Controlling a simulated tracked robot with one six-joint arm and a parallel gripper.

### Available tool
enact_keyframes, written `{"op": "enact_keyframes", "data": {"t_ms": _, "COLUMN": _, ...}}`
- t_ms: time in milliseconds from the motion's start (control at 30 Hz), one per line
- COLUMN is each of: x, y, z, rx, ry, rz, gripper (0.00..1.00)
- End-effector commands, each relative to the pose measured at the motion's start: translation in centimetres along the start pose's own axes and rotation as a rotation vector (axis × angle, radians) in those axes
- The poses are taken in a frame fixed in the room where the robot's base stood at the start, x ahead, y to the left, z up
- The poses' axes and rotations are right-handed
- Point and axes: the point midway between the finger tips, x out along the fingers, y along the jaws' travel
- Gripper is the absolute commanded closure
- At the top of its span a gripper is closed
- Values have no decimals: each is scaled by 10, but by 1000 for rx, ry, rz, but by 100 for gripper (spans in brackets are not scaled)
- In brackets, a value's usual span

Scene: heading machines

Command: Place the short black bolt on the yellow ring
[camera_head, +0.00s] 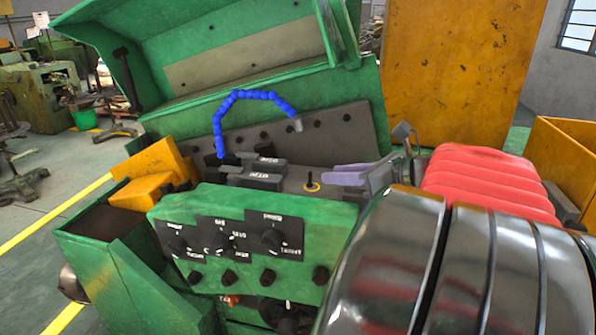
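The yellow ring (312,188) lies on the grey top of the green machine, near the middle of the view. A short black bolt (310,178) stands upright at the ring, with the yellow showing around its foot. Whether it rests fully on the ring is too small to tell. My gripper (336,174) is just right of the bolt, with pale purple fingers pointing left. A small gap shows between the bolt and the fingertips. The fingers look close together from this side, and the space between them is not clear. I see nothing held.
Black blocks (258,176) stand left of the ring. A blue segmented hose (250,95) arches behind them. The green front panel (250,240) carries several black knobs. A yellow-orange block (155,175) sits at the left. An orange panel (455,70) stands behind at right.

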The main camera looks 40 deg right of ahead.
Motion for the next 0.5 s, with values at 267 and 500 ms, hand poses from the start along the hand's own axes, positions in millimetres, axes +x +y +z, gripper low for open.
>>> {"op": "enact_keyframes", "data": {"t_ms": 267, "x": -30, "y": 0, "z": 0, "rx": 1, "ry": 0, "rz": -1, "gripper": 75}}
{"op": "enact_keyframes", "data": {"t_ms": 500, "x": -35, "y": 0, "z": 0, "rx": 1, "ry": 0, "rz": 0, "gripper": 75}}
